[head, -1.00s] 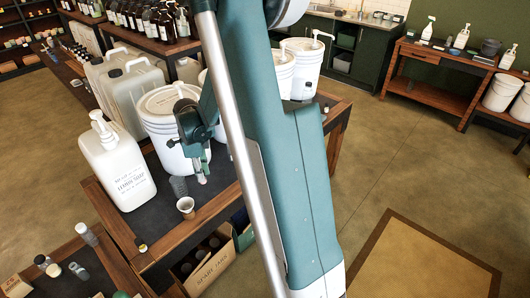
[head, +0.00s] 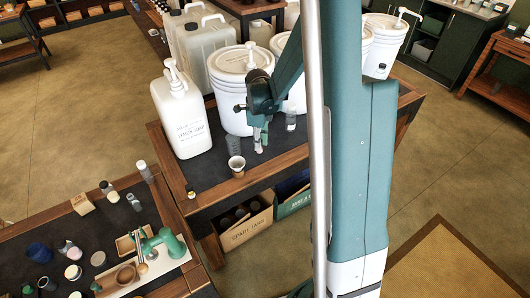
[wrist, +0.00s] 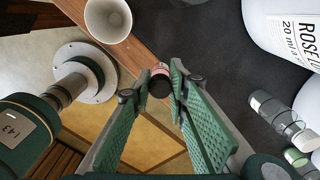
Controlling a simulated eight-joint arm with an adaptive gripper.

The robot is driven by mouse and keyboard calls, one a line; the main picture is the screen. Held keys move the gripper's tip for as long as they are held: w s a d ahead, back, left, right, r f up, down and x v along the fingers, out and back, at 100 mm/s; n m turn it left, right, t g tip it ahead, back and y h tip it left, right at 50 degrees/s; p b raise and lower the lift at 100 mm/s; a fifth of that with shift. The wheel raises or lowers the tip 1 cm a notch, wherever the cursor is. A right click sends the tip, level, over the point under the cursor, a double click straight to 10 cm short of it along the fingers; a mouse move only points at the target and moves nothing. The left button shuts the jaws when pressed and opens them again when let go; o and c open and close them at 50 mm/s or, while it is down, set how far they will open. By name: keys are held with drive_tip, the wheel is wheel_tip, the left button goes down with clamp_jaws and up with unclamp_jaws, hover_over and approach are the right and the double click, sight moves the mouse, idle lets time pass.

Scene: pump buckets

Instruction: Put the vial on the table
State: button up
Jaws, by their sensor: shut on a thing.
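My gripper (wrist: 158,88) is shut on a small vial (wrist: 159,87) with a dark round cap and a pinkish part beyond it. The fingers pinch it from both sides, and its lower part is hidden. In the head view my gripper (head: 261,140) points down over the dark-topped wooden table (head: 205,182), in front of the white buckets. In the wrist view the vial shows over the table's wooden edge strip. I cannot tell whether it touches the table.
A paper cup (head: 236,166) stands close to my gripper, near the table edge. A clear bottle (head: 291,120) and a grey cup (head: 233,146) stand nearby. A white soap jug (head: 181,118) and a lidded bucket (head: 238,97) stand behind. A small dark-capped jar (head: 190,192) is at the front left corner.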

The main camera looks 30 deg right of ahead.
drive_tip(key=shift+f, duration=2)
drive_tip(key=shift+f+b, duration=0.5)
drive_tip(key=shift+f, duration=1.35)
drive_tip(key=shift+f, duration=0.15)
drive_tip(key=o, duration=0.9)
drive_tip(key=shift+r, duration=0.2)
drive_tip(key=shift+r+p, duration=0.8)
drive_tip(key=shift+r, duration=5.15)
